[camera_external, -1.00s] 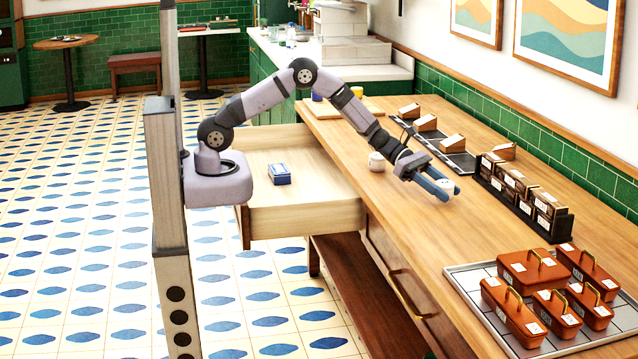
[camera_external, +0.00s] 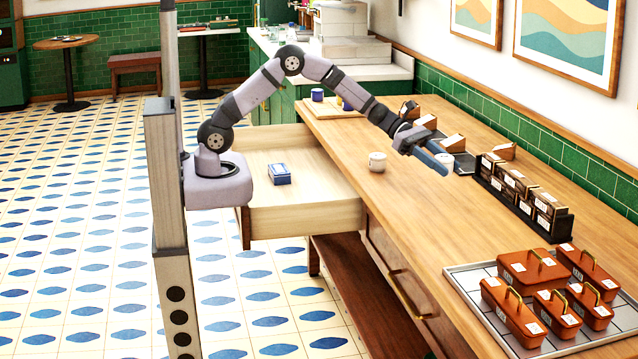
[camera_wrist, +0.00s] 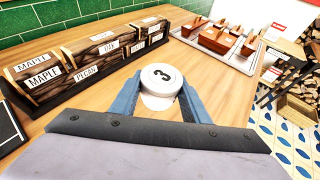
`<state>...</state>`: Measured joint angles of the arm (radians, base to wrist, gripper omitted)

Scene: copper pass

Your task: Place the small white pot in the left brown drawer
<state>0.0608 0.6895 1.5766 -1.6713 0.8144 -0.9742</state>
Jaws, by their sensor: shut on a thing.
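My gripper (camera_external: 440,164) is raised above the counter, with its blue fingers shut on a white pot (camera_wrist: 160,82). A wooden drawer (camera_external: 305,219) at the counter's far left part is pulled open. A small blue box (camera_external: 279,174) lies in it, with bare floor around the box.
The wooden counter (camera_external: 440,235) is clear in the middle. A black rack of labelled boxes (camera_external: 522,195) stands along the wall side. A tray (camera_external: 475,275) with several orange-brown lidded boxes is at the near end. A closed drawer with a brass handle (camera_external: 410,295) is in the front.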

